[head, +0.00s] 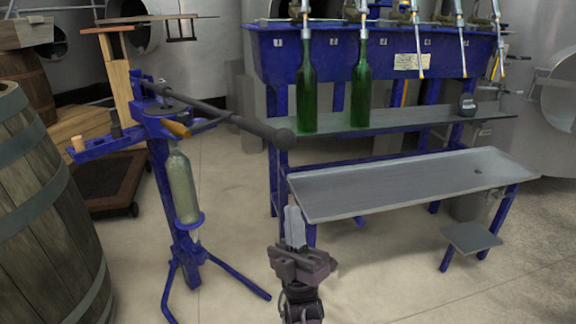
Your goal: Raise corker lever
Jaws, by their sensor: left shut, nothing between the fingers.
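The blue floor corker (160,170) stands at left on splayed legs. A pale green glass bottle (181,185) stands upright in the corker on a small blue rest. My left gripper (293,212) points up at the lower middle, its fingers together and empty. It shows below the knob, with a clear gap between them in the picture. My right gripper is not in view.
A wooden barrel (40,205) fills the left edge. A blue filler (375,55) stands behind, with two green bottles (306,95) on its shelf. A grey-topped bench (410,182) is close to the right of my gripper. Open floor lies between corker and gripper.

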